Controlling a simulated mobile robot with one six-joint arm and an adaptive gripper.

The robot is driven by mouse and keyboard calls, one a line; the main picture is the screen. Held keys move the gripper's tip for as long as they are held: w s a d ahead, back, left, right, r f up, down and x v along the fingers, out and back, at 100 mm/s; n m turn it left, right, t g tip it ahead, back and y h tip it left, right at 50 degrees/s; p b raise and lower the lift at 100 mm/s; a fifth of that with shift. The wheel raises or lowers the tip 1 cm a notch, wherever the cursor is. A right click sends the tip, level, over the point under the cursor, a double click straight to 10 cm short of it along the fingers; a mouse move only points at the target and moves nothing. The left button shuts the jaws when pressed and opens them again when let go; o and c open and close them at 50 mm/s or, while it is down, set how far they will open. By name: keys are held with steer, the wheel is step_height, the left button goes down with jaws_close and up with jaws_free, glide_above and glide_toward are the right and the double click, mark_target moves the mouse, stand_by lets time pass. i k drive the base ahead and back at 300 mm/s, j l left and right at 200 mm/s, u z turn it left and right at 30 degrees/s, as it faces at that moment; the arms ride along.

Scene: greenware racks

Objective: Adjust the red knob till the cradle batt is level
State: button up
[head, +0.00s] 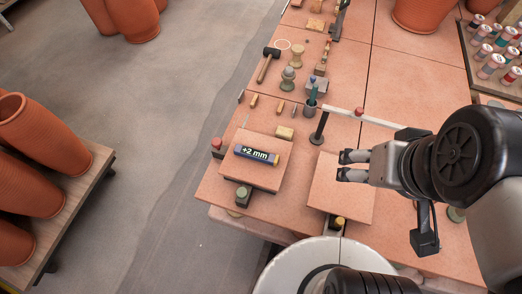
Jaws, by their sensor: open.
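A square terracotta-coloured batt (262,176) lies left of centre on the table. A dark blue and yellow gauge (256,155) on it reads "+2 mm". A red knob (217,143) stands at its left back corner and a green knob (241,192) at its front edge. Whether the batt is tilted is too small to see. My gripper (342,165) is open and empty, its fingers pointing left. It is over a second batt (335,188), well to the right of the red knob.
A yellow knob (339,221) is at the second batt's front. A pale bar (375,118) on a dark post carries another red piece (359,112). A mallet (268,64) and small tools lie behind. Clay pots (40,122) stand on a board at left.

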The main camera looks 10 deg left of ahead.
mark_target(216, 142)
steer(key=u, duration=1.05)
